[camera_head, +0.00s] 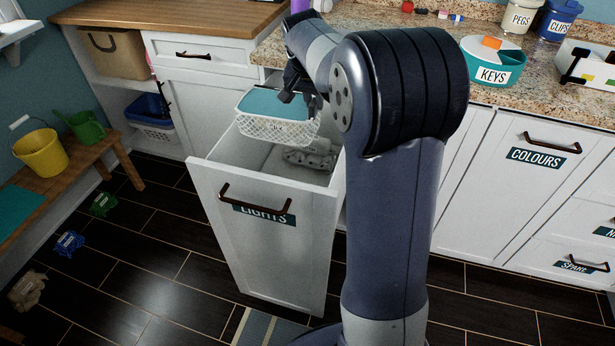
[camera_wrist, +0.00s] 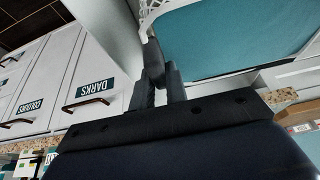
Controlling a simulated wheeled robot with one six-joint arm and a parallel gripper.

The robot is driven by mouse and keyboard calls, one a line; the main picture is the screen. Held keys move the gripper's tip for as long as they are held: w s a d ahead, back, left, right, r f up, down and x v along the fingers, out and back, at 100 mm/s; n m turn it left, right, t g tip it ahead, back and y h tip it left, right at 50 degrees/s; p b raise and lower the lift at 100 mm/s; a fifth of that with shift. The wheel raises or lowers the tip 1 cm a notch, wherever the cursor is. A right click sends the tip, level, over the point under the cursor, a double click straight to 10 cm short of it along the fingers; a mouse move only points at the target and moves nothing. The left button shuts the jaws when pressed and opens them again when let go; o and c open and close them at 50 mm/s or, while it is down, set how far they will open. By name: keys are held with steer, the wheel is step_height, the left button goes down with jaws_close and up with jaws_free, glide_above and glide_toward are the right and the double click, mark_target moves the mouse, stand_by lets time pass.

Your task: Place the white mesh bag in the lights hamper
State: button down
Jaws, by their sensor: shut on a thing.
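The white mesh bag (camera_head: 275,131) looks like a shallow lattice-sided box with a flat teal top. It hangs above the opening of the pulled-out lights hamper (camera_head: 265,243). My gripper (camera_head: 295,97) is above the bag's right side. In the wrist view my gripper (camera_wrist: 158,72) is shut on the bag's white lattice edge, and the bag's teal surface (camera_wrist: 225,40) fills the upper right. A grey-white lumpy, patterned item (camera_head: 310,157) lies inside the hamper, below and right of the bag. My arm hides part of the hamper's right side.
The colours drawer (camera_head: 537,155) is closed at right. A teal keys holder (camera_head: 493,65) stands on the counter. A wooden bench (camera_head: 85,165) with a yellow bucket (camera_head: 40,153) is at left. Several small items lie on the floor below it. A striped mat (camera_head: 262,328) lies before the hamper.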

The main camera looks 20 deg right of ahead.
mark_target(307, 146)
step_height(307, 146, down, 24)
steer(key=b, duration=0.4)
steer(key=shift+r, duration=0.2)
steer(key=shift+f, duration=0.15)
steer(key=c, duration=1.8)
jaws_free()
steer(key=shift+c, duration=0.2)
steer(key=o, duration=0.4)
steer(key=shift+o, duration=0.2)
steer(key=p+v, duration=0.1)
steer(key=v, duration=1.1)
steer(key=shift+w+r+p, duration=0.1)
steer(key=shift+r+p, duration=0.1)
steer(key=shift+p, duration=0.2)
